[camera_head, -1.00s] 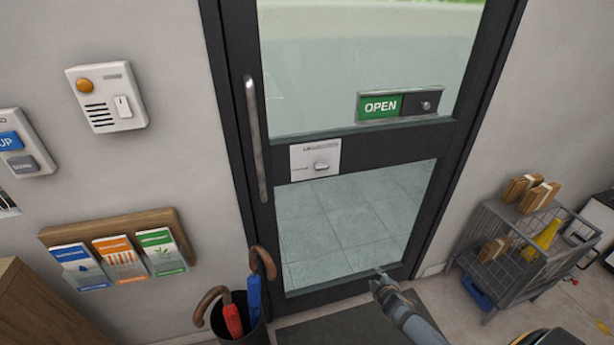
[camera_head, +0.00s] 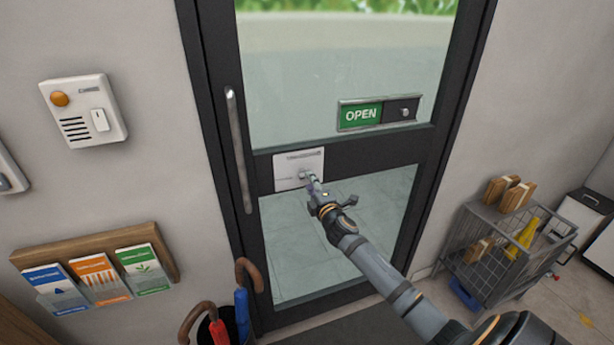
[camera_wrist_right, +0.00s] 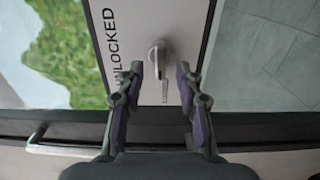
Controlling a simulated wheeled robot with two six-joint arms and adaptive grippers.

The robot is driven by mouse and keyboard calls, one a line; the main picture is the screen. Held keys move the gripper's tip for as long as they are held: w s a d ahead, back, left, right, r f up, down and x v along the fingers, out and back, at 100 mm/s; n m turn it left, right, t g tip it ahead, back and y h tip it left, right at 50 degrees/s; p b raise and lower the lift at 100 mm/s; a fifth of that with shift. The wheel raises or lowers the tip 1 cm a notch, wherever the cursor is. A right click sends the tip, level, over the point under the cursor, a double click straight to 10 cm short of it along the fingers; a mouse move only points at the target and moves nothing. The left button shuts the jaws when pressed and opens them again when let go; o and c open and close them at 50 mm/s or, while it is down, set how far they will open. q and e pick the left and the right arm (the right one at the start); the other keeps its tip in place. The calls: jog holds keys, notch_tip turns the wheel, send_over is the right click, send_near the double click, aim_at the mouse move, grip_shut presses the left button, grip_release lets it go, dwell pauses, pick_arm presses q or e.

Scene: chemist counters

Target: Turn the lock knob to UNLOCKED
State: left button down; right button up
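The lock knob (camera_wrist_right: 158,56) is a small grey metal turn-piece on a white plate (camera_head: 287,168) on the door's middle rail. In the right wrist view the plate (camera_wrist_right: 188,18) carries the word UNLOCKED, seen sideways, and the knob lies ahead of and between the fingertips. My right gripper (camera_head: 311,182) reaches up to the knob from below right in the head view. In the wrist view its two fingers (camera_wrist_right: 160,78) are apart on either side of the knob's near end; I cannot tell whether they touch it. My left gripper is not in view.
A vertical door handle (camera_head: 238,150) stands left of the plate. An OPEN slider sign (camera_head: 378,112) is above right. An umbrella stand (camera_head: 205,330) is at the lower left, a wire cart (camera_head: 505,250) at the right. A leaflet rack (camera_head: 100,250) hangs on the left wall.

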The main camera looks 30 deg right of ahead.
jog(key=shift+x, duration=1.7)
jog(key=shift+c, duration=0.4)
grip_shut()
